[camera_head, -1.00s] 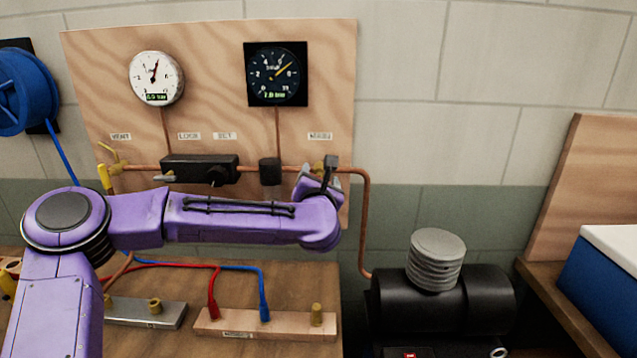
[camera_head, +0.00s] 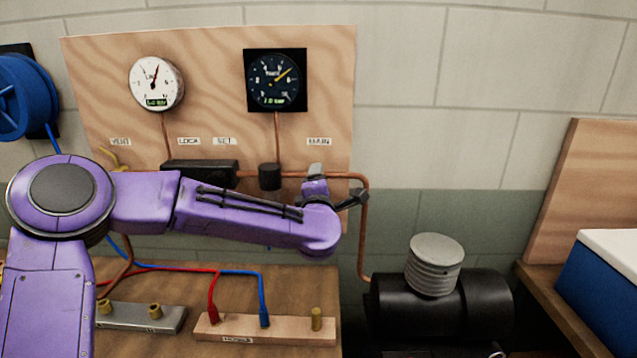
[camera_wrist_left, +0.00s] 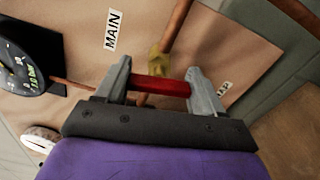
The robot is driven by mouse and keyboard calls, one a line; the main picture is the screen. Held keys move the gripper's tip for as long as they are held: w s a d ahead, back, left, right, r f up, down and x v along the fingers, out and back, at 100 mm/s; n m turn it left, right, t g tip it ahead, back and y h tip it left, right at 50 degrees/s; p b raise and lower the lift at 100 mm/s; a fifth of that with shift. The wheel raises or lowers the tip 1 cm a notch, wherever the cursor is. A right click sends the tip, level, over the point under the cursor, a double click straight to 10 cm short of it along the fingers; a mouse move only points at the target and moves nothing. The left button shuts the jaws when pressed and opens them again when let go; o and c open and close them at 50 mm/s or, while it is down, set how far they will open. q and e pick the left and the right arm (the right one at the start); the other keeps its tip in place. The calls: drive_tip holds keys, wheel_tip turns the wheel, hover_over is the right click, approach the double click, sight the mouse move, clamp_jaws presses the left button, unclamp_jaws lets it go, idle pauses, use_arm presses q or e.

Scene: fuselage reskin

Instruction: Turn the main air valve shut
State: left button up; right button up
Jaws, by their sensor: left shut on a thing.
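The main air valve sits on the copper pipe under the MAIN label (camera_head: 319,142); in the head view my left arm hides it. In the left wrist view its brass body (camera_wrist_left: 157,60) shows on the pipe, with its red handle (camera_wrist_left: 160,88) beside it. My left gripper (camera_wrist_left: 160,76) is shut on the red handle, with one grey finger at each end of it. In the head view the left gripper (camera_head: 337,184) is at the pipe's right end, tilted. My right gripper is not in view.
A white gauge (camera_head: 157,83) and a dark gauge (camera_head: 276,80) hang on the wooden board (camera_head: 215,60). A black regulator block (camera_head: 200,172) is left of the valve. A black compressor (camera_head: 470,310) stands at lower right. Hoses cross the bench behind my arm.

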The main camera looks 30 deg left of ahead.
use_arm(q)
drive_tip(key=shift+m+p, duration=0.3)
drive_tip(key=shift+m, duration=0.8)
drive_tip(key=shift+f, duration=0.1)
drive_tip(key=o, duration=1)
drive_tip(key=shift+o, duration=0.2)
drive_tip(key=shift+s+d, duration=0.2)
drive_tip(key=shift+s, duration=0.05)
drive_tip(key=b+v, duration=0.3)
drive_tip(key=v, duration=0.7)
